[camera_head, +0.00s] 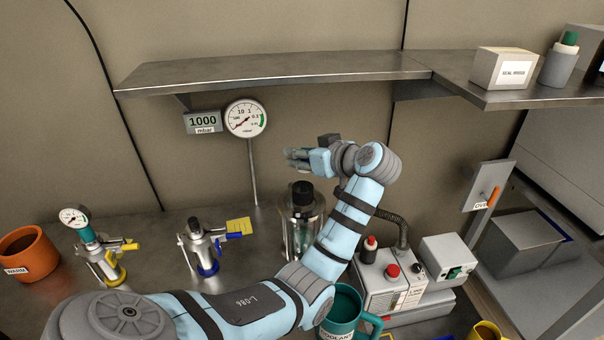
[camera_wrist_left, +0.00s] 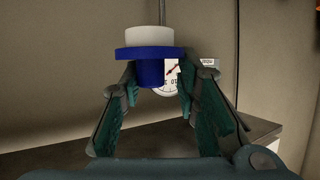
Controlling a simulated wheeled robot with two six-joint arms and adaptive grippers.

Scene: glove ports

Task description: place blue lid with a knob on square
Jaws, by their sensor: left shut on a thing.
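My left gripper (camera_head: 296,158) is raised in front of the back wall, above the metal bench. In the left wrist view my left gripper (camera_wrist_left: 157,78) has its fingers shut on the blue lid (camera_wrist_left: 150,54). The lid has a wide blue rim, a narrower blue part between the fingertips and a white round part on the far side. The lid cannot be made out in the head view. My right gripper is not in view.
A metal shelf (camera_head: 270,72) runs above the gripper. A gauge on a post (camera_head: 246,118) is behind it. Below stand a glass vessel with a black top (camera_head: 302,195), a yellow-based valve fitting (camera_head: 104,262), an orange pot (camera_head: 28,254), a teal mug (camera_head: 343,312) and a pump (camera_head: 390,280).

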